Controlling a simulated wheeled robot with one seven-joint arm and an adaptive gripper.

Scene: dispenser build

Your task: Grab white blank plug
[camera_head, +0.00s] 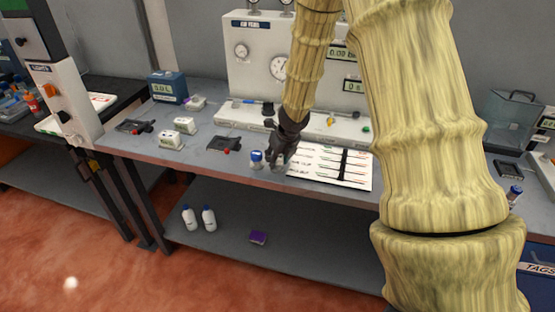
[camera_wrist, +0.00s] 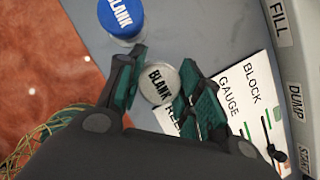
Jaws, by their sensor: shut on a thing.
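The white blank plug (camera_wrist: 158,84) is a round, pale piece with BLANK on its top. In the wrist view it sits between the two fingers of my gripper (camera_wrist: 163,90), which is shut on it. In the head view my gripper (camera_head: 278,158) points down at the front of the bench, left of a white card, and mostly hides the plug. A blue-topped blank plug (camera_wrist: 121,16) stands just beside it, apart from the fingers; it also shows in the head view (camera_head: 256,159). Whether the white plug still touches the bench is unclear.
The white card (camera_head: 325,178) with printed rows, including BLOCK and GAUGE (camera_wrist: 240,85), lies close to the gripper. A gauge panel (camera_head: 260,60) stands behind. Black holders (camera_head: 224,144) and white boxes (camera_head: 185,125) are to the left. The bench's front edge is near.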

